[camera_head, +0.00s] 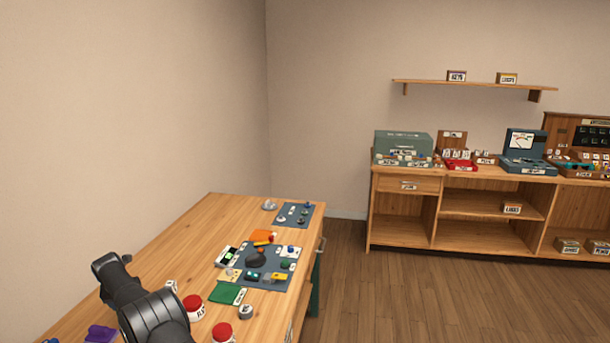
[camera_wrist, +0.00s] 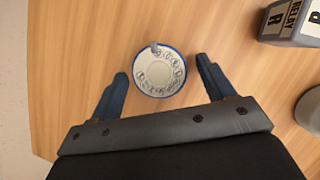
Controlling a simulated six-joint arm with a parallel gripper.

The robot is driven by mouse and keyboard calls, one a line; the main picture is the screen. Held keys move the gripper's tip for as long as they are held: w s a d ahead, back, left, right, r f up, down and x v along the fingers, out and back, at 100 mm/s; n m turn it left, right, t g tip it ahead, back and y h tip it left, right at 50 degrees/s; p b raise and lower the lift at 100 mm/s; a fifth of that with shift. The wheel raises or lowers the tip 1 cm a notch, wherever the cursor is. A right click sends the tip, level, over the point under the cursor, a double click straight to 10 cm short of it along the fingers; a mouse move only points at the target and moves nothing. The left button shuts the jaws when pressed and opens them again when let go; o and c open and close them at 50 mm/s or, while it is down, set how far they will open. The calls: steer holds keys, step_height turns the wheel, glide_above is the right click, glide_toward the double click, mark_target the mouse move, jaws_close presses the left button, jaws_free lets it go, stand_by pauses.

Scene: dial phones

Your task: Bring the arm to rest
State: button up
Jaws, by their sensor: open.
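My gripper (camera_wrist: 162,67) is open in the wrist view, its two dark blue fingers spread wide. A round white dial (camera_wrist: 158,72) with a blue rim and a ring of small marks lies on the wooden table between the fingertips. There is a gap on each side of it, and neither finger touches it. In the head view my black arm shows at the lower left over the table; I cannot make out the fingers there.
A grey box (camera_wrist: 292,22) labelled RELAY is at the wrist view's upper right. The wooden workbench (camera_head: 186,232) holds a dark mat (camera_head: 283,272) with small parts, red-topped jars (camera_head: 222,333) and a green square (camera_head: 227,293). A stocked shelf unit (camera_head: 405,232) stands across the room.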

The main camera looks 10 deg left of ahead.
steer(key=shift+r, duration=1.55)
steer(key=shift+f, duration=0.1)
